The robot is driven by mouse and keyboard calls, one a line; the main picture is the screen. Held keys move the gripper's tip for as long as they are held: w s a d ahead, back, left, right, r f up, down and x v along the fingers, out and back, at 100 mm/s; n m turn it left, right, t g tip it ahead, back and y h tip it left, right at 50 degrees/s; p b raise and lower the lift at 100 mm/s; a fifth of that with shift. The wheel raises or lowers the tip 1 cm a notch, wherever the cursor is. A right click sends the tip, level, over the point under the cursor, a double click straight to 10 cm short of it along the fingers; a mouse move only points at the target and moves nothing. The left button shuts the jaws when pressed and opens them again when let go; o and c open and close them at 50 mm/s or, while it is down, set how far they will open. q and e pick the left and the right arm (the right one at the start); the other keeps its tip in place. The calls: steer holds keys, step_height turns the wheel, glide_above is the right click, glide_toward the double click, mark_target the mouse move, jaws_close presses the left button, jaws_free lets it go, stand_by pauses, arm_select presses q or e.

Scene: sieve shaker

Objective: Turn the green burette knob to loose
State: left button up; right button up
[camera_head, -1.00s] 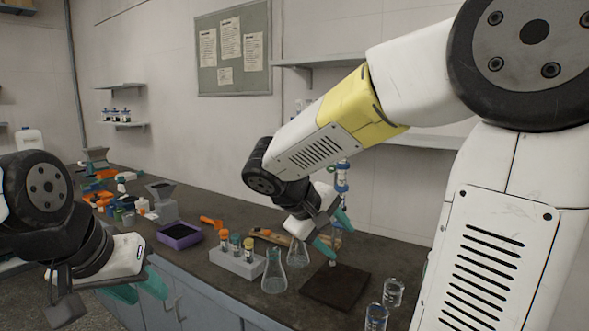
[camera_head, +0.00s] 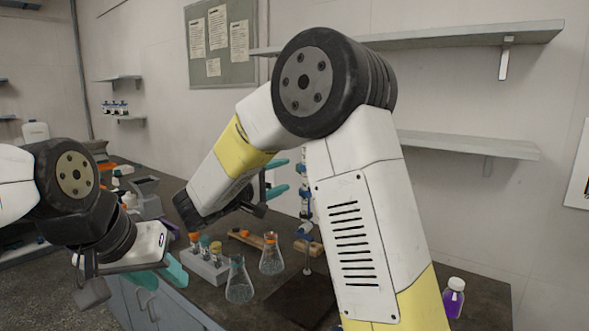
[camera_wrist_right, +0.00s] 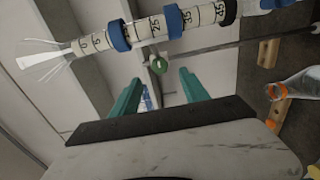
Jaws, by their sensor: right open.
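The burette (camera_head: 304,188) stands upright above the bench in the head view, partly hidden by my right arm. In the right wrist view the burette (camera_wrist_right: 140,28) runs across the top, with blue bands and black scale marks. The small green knob (camera_wrist_right: 159,65) sits beside it, just beyond and between the fingertips of my right gripper (camera_wrist_right: 160,77), which is open and empty. In the head view my right gripper (camera_head: 286,174) points at the burette from the left; I cannot make out the knob there. My left gripper (camera_head: 168,281) is open and empty over the bench's front edge.
Two conical flasks (camera_head: 239,284) stand near the stand's dark base plate (camera_head: 298,300). A grey rack (camera_head: 206,266) with capped vials is to their left. A bottle of purple liquid (camera_head: 454,300) stands at the right. Wall shelves (camera_head: 470,145) hang behind.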

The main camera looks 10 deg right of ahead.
mark_target(299, 169)
steer(key=x, duration=0.7)
steer(key=shift+w+d, duration=0.15)
steer(key=shift+d, duration=0.05)
